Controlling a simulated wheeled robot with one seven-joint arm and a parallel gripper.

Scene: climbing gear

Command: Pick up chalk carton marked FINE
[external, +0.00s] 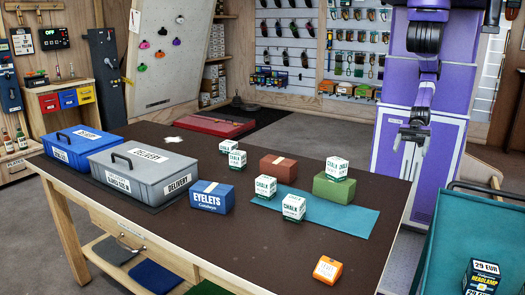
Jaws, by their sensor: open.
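Several white chalk cartons with green lettering stand on the dark table top (165,222). One carton (293,208) is nearest the front, on the teal mat's edge. Another carton (265,187) is just behind it. One carton (337,168) sits on top of a green box (334,190). Two more cartons, one (237,161) in front of the other (228,146), stand at the back. The word FINE is too small to read on any of them. My gripper (409,148) is open and empty, hanging beyond the table's far right side, apart from all the cartons.
A blue EYELETS box (211,197), a brown box (279,167) and an orange box (327,269) stand on the table. A grey DELIVERY case (145,174) and a blue case (84,147) fill its left end. A teal cart (440,230) stands at right.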

